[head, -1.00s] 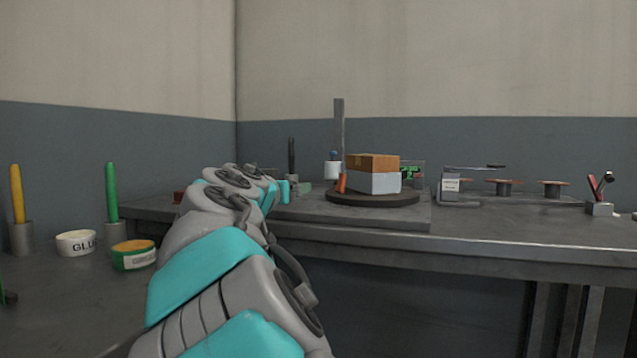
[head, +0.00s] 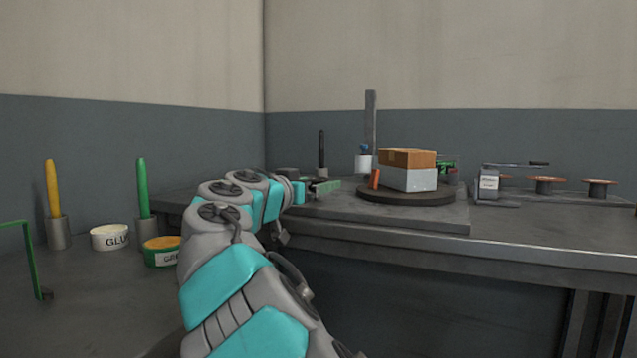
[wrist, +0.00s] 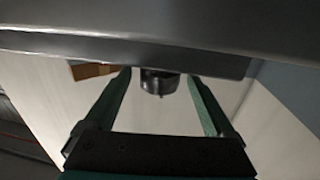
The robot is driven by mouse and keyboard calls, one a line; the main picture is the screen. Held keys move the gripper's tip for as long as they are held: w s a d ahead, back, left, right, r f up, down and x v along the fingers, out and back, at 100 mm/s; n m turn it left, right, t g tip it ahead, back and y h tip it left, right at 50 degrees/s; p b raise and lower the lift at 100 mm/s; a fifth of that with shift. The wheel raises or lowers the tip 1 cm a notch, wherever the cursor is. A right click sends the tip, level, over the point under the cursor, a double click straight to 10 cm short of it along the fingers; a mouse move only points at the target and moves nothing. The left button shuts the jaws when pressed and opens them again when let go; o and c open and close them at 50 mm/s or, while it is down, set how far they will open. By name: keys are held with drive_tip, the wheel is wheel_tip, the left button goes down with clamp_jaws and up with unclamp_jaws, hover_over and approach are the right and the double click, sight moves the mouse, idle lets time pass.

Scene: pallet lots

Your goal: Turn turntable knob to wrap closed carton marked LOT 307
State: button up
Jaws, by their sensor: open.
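A carton (head: 408,158), brown on top and pale on its lower half, sits on a dark round turntable (head: 405,195). No lot mark is legible on it. A small orange upright piece (head: 375,179) stands at the turntable's left edge; I cannot tell if it is the knob. My gripper (head: 325,186) is left of the turntable, low over the bench and apart from the carton. In the wrist view my gripper (wrist: 160,78) is open, with a dark round knob-like piece (wrist: 159,82) showing between its fingers. Nothing is held.
A grey post (head: 370,130) rises behind the turntable, and a thin black upright (head: 322,152) stands behind my gripper. A labelled grey device (head: 488,184) and spools (head: 550,185) are at right. A glue tub (head: 109,237), a green tub (head: 163,251) and coloured sticks stand at left.

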drive_tip(key=shift+w+d, duration=0.25)
drive_tip(key=shift+w, duration=0.2)
drive_tip(key=c, duration=1.3)
drive_tip(key=shift+b, duration=0.3)
drive_tip(key=shift+c, duration=0.3)
